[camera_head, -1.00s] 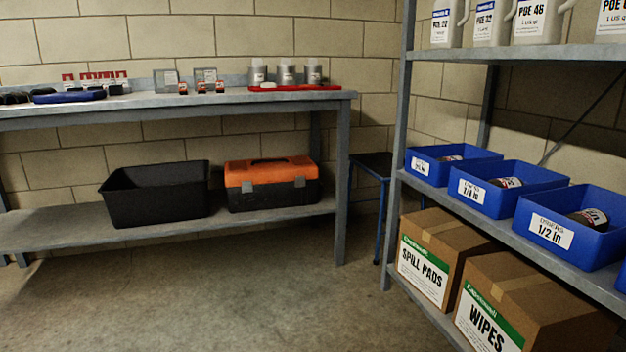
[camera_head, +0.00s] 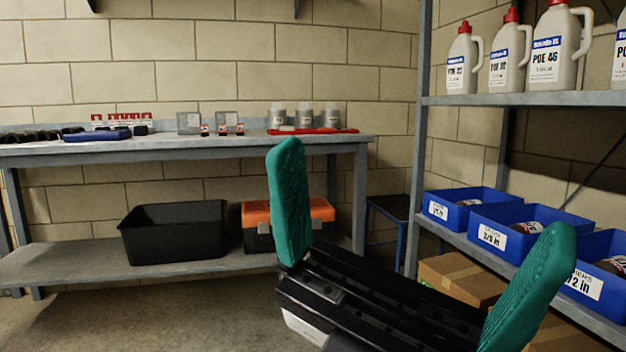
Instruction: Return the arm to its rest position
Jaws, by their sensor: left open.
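My left gripper (camera_head: 408,258) is in the lower right middle of the head view. Its two teal fingers stand wide apart with nothing between them. Its black body shows below the fingers, in front of the gap between the workbench and the shelf rack. It hides part of the orange and black toolbox and the cardboard boxes. My right gripper is not in view.
A grey workbench (camera_head: 200,145) holds small parts along the back wall. A black bin (camera_head: 172,232) and an orange toolbox (camera_head: 258,216) sit on its lower shelf. At right, a rack (camera_head: 417,170) holds white jugs (camera_head: 556,45), blue bins (camera_head: 490,236) and cardboard boxes (camera_head: 462,278).

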